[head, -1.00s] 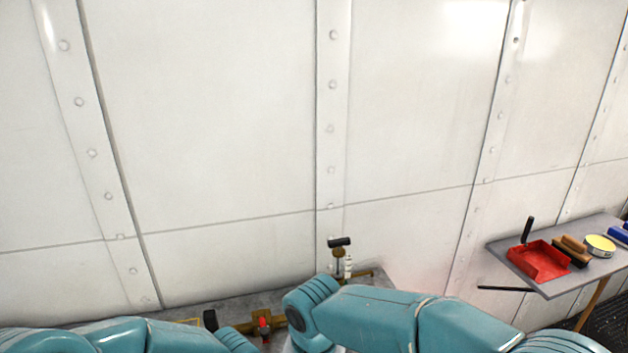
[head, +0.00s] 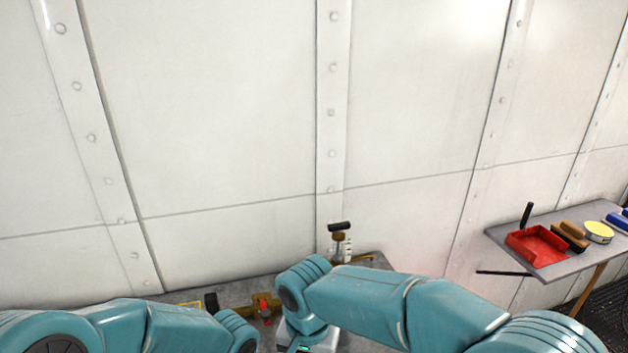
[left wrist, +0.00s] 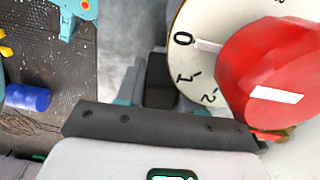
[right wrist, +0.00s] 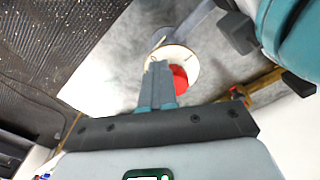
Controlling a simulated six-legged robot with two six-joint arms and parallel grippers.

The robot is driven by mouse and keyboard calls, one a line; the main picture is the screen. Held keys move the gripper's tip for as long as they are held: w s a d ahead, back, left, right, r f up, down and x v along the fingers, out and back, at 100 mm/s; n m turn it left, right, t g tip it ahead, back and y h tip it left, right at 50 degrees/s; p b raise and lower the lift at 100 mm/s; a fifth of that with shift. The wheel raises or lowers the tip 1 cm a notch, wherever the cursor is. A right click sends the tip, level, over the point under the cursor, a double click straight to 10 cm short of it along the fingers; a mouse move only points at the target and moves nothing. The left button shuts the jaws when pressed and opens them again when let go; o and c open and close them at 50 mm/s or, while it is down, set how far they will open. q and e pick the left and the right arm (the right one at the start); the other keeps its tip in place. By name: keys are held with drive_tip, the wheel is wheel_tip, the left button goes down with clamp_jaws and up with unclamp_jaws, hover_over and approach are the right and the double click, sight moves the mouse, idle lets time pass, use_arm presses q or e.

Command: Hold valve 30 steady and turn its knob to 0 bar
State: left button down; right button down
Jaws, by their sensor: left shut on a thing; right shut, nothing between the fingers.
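Valve 30's red knob (left wrist: 275,80) shows large in the left wrist view, with a white bar on its face. Under it is a pale round dial (left wrist: 200,15) marked 0, 1 and 2; a short white line lies beside the 0. My left gripper (left wrist: 158,80) is at the dial's edge, shut on part of the valve body, which is mostly hidden. My right gripper (right wrist: 157,75) is shut and empty, its fingertips over the dial (right wrist: 183,52) beside the red knob (right wrist: 179,78). In the head view my arms hide the knob and both gripper tips.
A small valve with a red handle (head: 265,306) and a black-handled tap (head: 340,240) stand on the grey bench along the riveted wall. A side table at right holds a red tray (head: 537,246), a brush (head: 569,236) and a yellow-topped tin (head: 598,232). A blue cylinder (left wrist: 28,97) lies on the dark floor.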

drive_tip(key=shift+a+f, duration=0.35)
drive_tip(key=shift+a, duration=0.2)
drive_tip(key=shift+a+f, duration=0.3)
drive_tip(key=shift+a, duration=0.3)
wheel_tip(320, 180, up, 6)
drive_tip(key=shift+r, duration=0.2)
idle(0.4)
